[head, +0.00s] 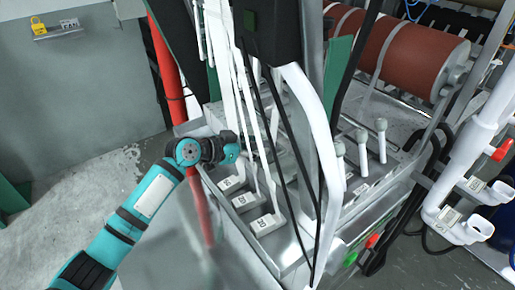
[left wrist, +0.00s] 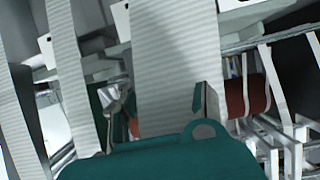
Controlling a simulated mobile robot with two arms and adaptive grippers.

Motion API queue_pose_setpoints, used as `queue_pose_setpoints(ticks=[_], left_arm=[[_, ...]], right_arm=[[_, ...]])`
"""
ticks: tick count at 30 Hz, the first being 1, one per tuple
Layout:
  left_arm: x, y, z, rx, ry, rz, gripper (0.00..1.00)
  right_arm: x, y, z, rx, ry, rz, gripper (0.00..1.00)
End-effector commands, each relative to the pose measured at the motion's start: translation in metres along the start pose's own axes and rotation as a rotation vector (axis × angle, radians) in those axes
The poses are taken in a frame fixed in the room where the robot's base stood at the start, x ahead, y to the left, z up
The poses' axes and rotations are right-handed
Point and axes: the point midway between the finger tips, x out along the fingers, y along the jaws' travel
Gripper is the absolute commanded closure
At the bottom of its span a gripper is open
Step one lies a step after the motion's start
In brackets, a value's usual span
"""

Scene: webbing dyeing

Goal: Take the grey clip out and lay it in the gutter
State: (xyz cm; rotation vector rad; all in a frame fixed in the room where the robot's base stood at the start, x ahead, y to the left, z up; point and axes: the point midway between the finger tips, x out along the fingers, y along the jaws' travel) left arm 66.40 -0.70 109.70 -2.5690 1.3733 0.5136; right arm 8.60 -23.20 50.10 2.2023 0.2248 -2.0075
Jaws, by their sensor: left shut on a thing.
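My left gripper (head: 229,151) is beside the hanging white webbing strips, above the near left edge of the grey metal machine. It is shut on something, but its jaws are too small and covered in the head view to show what. In the left wrist view a broad pale webbing strip (left wrist: 175,65) runs down in front of the teal gripper body (left wrist: 165,155). I cannot make out the grey clip for certain in either view. I cannot tell which metal channel is the gutter. My right gripper is not in view.
Numbered white tags (head: 243,201) sit along the machine's top, close below the gripper. A red upright pipe (head: 164,65) stands behind my left arm. Several pale-knobbed levers (head: 361,150), a brown roller (head: 403,57) and white pipes (head: 450,180) are to the right.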

Motion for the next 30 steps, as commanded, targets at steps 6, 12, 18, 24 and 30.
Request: queue_pose_setpoints(ticks=[6,12,18,24,30], left_arm=[[-0.006,-0.001,-0.015,0.005,0.005,-0.001,0.98],[-0.025,-0.002,-0.022,0.002,0.000,-0.004,0.98],[-0.069,-0.001,-0.003,0.004,0.000,-0.004,0.98],[-0.116,-0.001,0.017,0.004,-0.001,-0.005,0.98],[-0.153,-0.001,0.030,0.003,-0.001,-0.003,0.98]], right_arm=[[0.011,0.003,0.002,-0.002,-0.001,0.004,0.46],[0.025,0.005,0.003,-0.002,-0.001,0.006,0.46],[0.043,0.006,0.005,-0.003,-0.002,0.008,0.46],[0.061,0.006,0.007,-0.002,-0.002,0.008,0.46],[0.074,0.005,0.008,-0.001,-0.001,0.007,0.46]])
